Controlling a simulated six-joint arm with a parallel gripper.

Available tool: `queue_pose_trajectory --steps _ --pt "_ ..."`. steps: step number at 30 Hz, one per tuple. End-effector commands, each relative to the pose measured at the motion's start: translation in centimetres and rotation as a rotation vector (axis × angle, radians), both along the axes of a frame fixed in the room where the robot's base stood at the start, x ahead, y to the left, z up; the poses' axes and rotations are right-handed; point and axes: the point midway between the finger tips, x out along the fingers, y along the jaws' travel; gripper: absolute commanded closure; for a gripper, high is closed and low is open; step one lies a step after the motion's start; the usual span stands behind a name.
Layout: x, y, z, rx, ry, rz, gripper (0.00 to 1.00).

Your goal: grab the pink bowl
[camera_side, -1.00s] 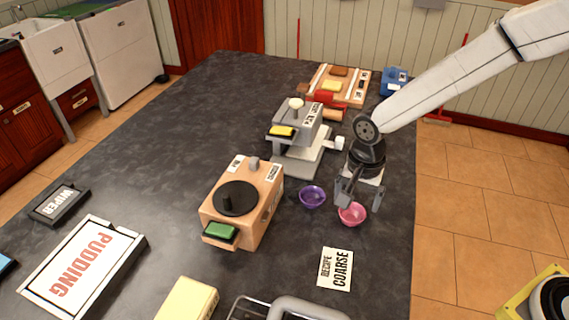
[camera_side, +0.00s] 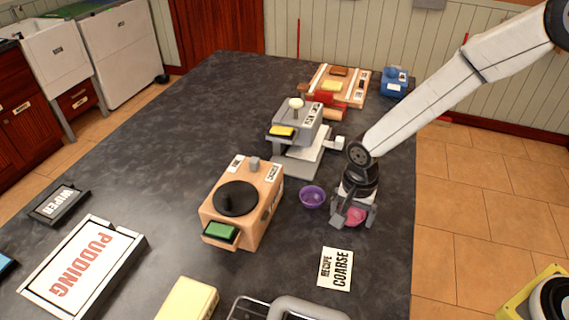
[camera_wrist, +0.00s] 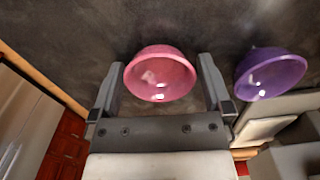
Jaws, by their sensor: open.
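The pink bowl (camera_side: 355,216) sits on the dark counter near its right edge, partly hidden by my gripper in the side view. My gripper (camera_side: 352,218) is low over the counter, pointing down, with its fingers on either side of the bowl. In the wrist view the pink bowl (camera_wrist: 160,76) lies between the two open fingers of my gripper (camera_wrist: 161,82). The left finger is very close to the rim; I cannot tell if it touches. The jaws are open.
A purple bowl (camera_side: 312,197) stands just left of my gripper, and it also shows in the wrist view (camera_wrist: 270,75). A tan machine (camera_side: 240,205) and a grey machine (camera_side: 300,138) stand further left and behind. The recipe card (camera_side: 336,268) lies in front.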

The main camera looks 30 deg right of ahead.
Motion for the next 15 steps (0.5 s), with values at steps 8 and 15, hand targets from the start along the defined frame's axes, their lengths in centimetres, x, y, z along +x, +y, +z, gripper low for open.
queue_pose_trajectory --steps 8,15 --pt "-0.01 -0.01 0.03 0.0 0.0 0.0 0.19" --pt "0.0 0.0 0.04 0.0 0.0 0.0 0.85"
